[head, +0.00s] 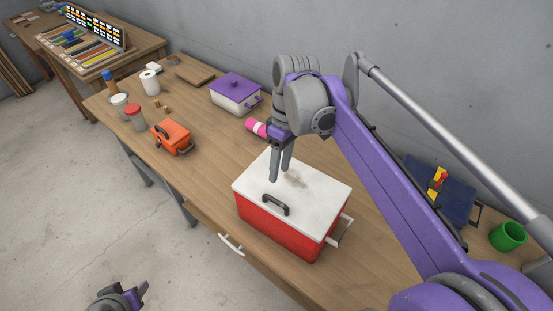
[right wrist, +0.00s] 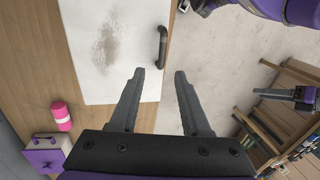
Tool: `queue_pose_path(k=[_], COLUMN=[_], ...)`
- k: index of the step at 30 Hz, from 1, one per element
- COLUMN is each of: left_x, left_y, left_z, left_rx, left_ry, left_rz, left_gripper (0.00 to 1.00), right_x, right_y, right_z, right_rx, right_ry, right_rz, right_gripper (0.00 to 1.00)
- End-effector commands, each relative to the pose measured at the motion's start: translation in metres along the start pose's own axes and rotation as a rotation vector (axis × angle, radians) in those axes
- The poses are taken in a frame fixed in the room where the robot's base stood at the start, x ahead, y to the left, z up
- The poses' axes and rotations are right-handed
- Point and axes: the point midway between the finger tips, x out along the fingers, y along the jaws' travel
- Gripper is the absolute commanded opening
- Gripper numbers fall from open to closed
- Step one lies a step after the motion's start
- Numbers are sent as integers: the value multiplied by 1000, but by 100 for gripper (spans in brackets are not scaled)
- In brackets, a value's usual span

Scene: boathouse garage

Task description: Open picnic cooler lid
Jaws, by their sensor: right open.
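The picnic cooler has a red body (head: 275,228) and a white lid (head: 315,192) with a greyish smudge. The lid lies flat and shut on the body. A dark handle (head: 275,204) stands near the lid's front edge. My right gripper (head: 280,178) is open and empty, pointing down above the lid, behind the handle in the head view. In the right wrist view, the handle (right wrist: 162,48) shows beyond the fingertips and apart from them. My left gripper (head: 130,295) is low at the bottom left, away from the cooler, partly cut off; its opening is unclear.
The cooler stands on a wooden workbench (head: 205,170). A pink-and-white roll (head: 256,127), a purple-lidded box (head: 236,95) and an orange case (head: 173,137) lie to its left. A green mug (head: 508,236) and a blue item (head: 440,190) are at right, beyond my right arm.

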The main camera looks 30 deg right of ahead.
Motion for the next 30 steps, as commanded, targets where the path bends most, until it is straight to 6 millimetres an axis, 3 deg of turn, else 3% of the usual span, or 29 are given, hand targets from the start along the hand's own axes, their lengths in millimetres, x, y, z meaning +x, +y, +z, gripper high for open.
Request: queue_pose_path(k=[21, 30], left_x=[34, 38], left_y=[0, 0], left_z=[55, 61], left_rx=[0, 0], left_ry=[-57, -61], left_rz=[0, 0], left_gripper=[50, 50], right_x=[80, 90], right_y=[0, 0], right_z=[2, 1], right_rx=[3, 3], right_ry=[-3, -1], right_rz=[1, 2], right_gripper=[47, 47])
